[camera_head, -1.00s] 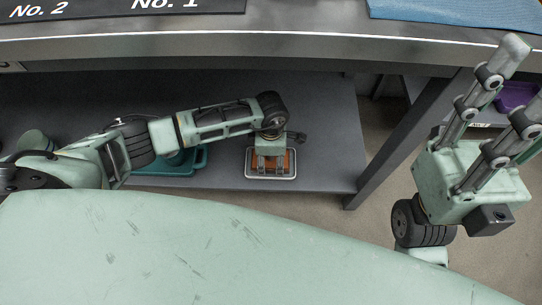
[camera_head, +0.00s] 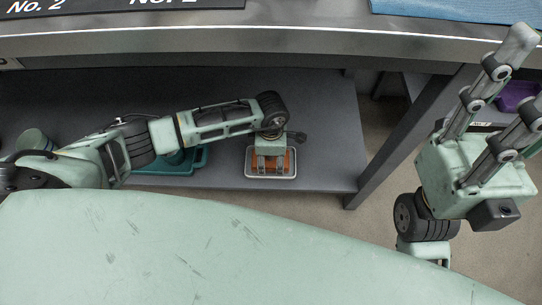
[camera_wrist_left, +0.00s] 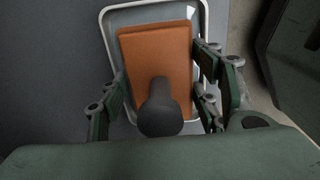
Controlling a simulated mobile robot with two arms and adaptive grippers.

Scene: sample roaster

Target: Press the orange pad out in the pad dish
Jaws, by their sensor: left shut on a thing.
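The orange pad (camera_head: 291,160) lies in the pale-rimmed pad dish (camera_head: 270,178) on the grey lower shelf. My left gripper (camera_head: 270,167) is over the dish, with its fingers down around the pad. In the left wrist view the orange pad (camera_wrist_left: 155,55) is between the two fingers of my left gripper (camera_wrist_left: 162,95), which is shut on it. A dark rounded post (camera_wrist_left: 160,115) stands in front of the pad and hides part of it. The dish rim (camera_wrist_left: 150,8) shows around the pad. My right gripper (camera_head: 528,75) is raised at the right, open and empty.
A teal tray (camera_head: 185,168) is on the shelf left of the dish, partly behind my left arm. The table edge (camera_head: 270,40) runs above the shelf. A table leg (camera_head: 405,145) stands to the right. A purple bin (camera_head: 515,97) is at the far right.

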